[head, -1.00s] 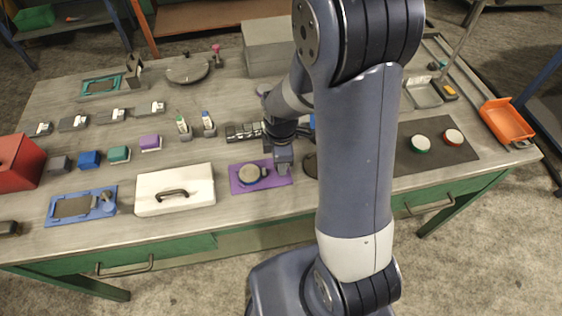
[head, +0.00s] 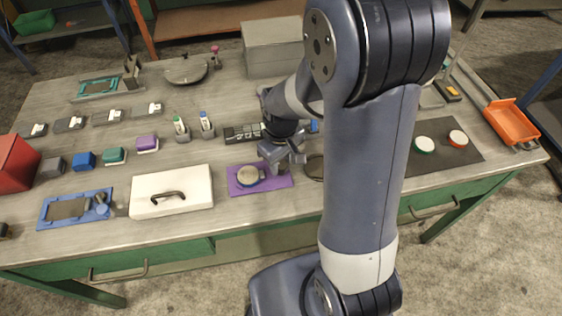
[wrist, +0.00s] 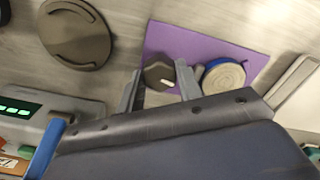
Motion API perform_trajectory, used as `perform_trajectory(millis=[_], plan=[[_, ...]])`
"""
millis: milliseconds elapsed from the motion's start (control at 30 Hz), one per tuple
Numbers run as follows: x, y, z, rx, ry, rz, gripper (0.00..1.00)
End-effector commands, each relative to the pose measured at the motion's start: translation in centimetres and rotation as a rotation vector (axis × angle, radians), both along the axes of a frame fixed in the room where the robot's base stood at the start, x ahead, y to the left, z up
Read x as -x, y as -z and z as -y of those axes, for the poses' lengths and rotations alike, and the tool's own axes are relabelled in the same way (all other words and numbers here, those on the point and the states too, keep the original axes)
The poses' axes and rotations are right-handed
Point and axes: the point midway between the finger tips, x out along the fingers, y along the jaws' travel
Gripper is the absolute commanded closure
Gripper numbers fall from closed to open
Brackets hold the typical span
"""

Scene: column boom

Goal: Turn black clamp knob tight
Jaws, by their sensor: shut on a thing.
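The dark clamp knob (wrist: 159,76) stands on the purple plate (wrist: 188,45), with a small light mark on its edge. In the wrist view my gripper (wrist: 158,88) has one finger on each side of it and is shut on it. A round tan disc with a blue rim (wrist: 223,76) sits on the same plate beside the right finger. In the head view the purple plate (head: 240,188) is near the table's front edge and my gripper (head: 283,165) is low over its right part. The knob is mostly hidden there by the gripper.
A white case with a dark handle (head: 150,200) stands left of the plate. A dark round disc (head: 314,168) lies close on its right. A dark mat with two round lids (head: 424,144) lies farther right.

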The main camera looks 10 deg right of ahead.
Motion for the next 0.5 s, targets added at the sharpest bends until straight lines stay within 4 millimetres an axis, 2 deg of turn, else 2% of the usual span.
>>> perform_trajectory(millis=[200, 500], plan=[[-0.05, 0.01, -0.01, 0.0, 0.151, 0.002, 0.89], [-0.04, -0.02, -0.01, 0.0, 0.272, 0.001, 0.89]])
